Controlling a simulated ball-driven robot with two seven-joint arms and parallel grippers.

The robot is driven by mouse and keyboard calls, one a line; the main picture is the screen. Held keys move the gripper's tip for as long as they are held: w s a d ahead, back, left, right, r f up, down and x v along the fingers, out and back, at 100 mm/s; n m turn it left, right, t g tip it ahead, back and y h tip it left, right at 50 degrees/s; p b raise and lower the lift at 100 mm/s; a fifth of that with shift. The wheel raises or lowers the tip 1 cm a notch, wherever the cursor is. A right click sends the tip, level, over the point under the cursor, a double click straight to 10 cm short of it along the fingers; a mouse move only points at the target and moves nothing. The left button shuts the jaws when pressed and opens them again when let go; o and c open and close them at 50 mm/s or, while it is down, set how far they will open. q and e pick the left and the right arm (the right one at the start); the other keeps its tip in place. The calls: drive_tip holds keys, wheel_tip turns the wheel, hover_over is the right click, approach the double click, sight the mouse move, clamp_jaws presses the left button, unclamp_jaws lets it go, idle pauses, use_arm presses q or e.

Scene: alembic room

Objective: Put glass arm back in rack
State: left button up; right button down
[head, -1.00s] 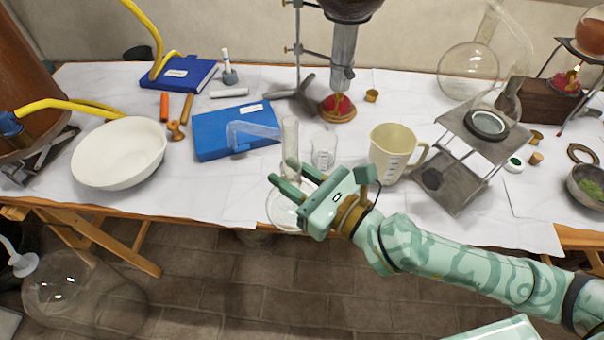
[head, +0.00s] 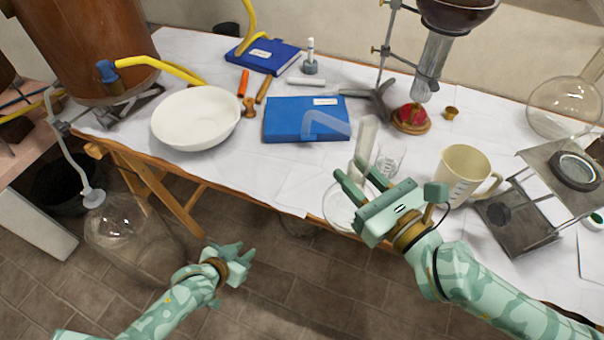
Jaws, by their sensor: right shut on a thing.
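A clear bent glass arm (head: 327,124) shows over the blue book, its end turned down at the left. An upright clear glass tube (head: 366,138) stands just right of it, and I cannot tell whether the two are joined. My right gripper (head: 358,178) is at the table's front edge, shut around the lower part of this glass. A round clear glass shape (head: 340,207) shows below and beside its fingers. My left gripper (head: 240,262) is low over the floor, in front of the table and apart from the glass; its finger gap is unclear. I cannot identify a rack with certainty.
A white bowl (head: 195,119) and the blue book (head: 290,118) lie left of the glass. A small beaker (head: 389,161), a cream jug (head: 466,174) and a metal stand (head: 515,225) are to the right. A clamp stand (head: 383,60) rises behind. A large glass vessel (head: 115,225) is on the floor.

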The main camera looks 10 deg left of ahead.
sight(357, 154)
use_arm(q)
drive_tip(key=w+d+r+m+t+h, duration=0.1)
drive_tip(key=w+d+r+h, duration=0.3)
drive_tip(key=r, duration=0.7)
drive_tip(key=w+d+r+m+t+h, duration=0.1)
drive_tip(key=d+r+t, duration=0.1)
drive_tip(key=d+r, duration=0.65)
drive_tip(key=s+d+r+m+g+h, duration=0.1)
drive_tip(key=s+r+h, duration=0.15)
drive_tip(key=r, duration=0.45)
drive_tip(key=s+d+r+m+h, duration=0.2)
drive_tip(key=s+r, duration=0.1)
drive_tip(key=r, duration=0.4)
drive_tip(key=s+d+r+m+g+h, duration=0.1)
drive_tip(key=s+r+h, duration=0.15)
drive_tip(key=r, duration=0.35)
drive_tip(key=shift+y, duration=0.3)
drive_tip(key=x, duration=1.1)
drive_tip(key=shift+s+d, duration=0.2)
drive_tip(key=shift+c, duration=0.3)
drive_tip(key=shift+r, duration=0.1)
clamp_jaws()
